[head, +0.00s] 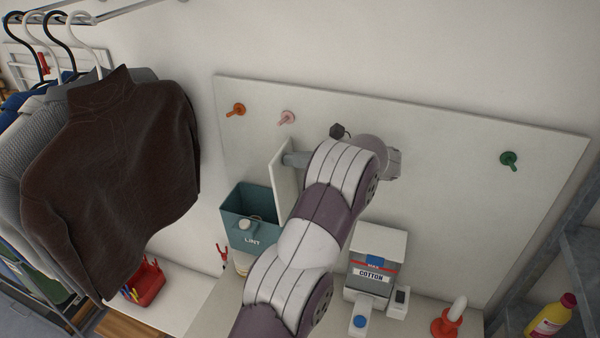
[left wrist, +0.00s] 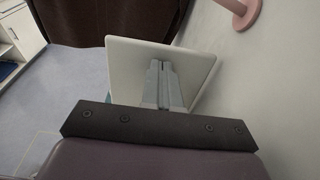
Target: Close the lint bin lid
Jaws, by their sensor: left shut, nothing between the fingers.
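The teal lint bin (head: 250,207), marked LINT, is on the white board and its top is open. Its pale lid (head: 283,183) stands up roughly on edge at the bin's right side. My left gripper (head: 287,159) is shut and empty at the lid's right face, near its upper part. In the left wrist view the lid (left wrist: 195,72) is a white panel straight ahead of the closed fingers (left wrist: 161,68). The tips look touching or very close; I cannot tell which. My left arm hides part of the board. My right gripper is not in view.
Orange (head: 236,110), pink (head: 287,118) and green (head: 509,160) pegs stick out of the board (head: 450,210). A COTTON dispenser (head: 376,250) stands right of my arm. Hanging clothes (head: 115,180) fill the left. A yellow bottle (head: 548,317) is at lower right.

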